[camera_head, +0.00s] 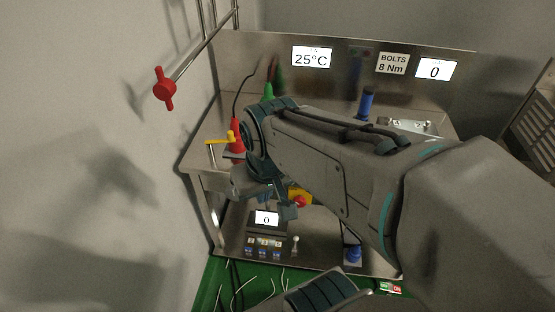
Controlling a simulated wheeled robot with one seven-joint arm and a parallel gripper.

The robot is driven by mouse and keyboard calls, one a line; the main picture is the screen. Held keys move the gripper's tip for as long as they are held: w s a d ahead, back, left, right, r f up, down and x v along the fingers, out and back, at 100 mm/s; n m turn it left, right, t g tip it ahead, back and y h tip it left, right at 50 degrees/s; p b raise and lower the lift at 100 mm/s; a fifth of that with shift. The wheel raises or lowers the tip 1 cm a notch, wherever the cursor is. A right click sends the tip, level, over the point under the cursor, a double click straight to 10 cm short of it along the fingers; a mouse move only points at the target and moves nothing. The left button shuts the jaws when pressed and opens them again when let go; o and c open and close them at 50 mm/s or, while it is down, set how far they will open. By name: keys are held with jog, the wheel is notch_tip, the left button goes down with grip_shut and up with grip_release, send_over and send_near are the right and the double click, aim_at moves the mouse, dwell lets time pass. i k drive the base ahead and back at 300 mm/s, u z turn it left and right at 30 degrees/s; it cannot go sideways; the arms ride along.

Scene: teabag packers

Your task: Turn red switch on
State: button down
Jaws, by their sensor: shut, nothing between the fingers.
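A small panel with a green part and a red switch (396,289) lies low on the right, at the edge of the green surface. Its lettering seems to read ON, but it is too small to tell its position. A yellow box with a round red button (300,202) shows partly under my arm. My gripper (288,211) is shut and empty. It points down beside the yellow box, left of and apart from the small panel. My wrist and arm hide part of the box, and I cannot tell whether a finger touches it.
A control box with a display reading 0 (266,218) stands on the lower shelf. A red valve handle (165,88) sticks out at upper left. Red and green cones, a yellow lever (219,140) and a blue cylinder (367,102) stand on the upper metal bench. Loose wires lie on the green surface.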

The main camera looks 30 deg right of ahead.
aim_at(301, 202)
jog(key=u, duration=0.9)
jog(key=k, duration=1.1)
jog(key=z, duration=1.3)
jog(key=i, duration=0.5)
jog(key=z, duration=0.1)
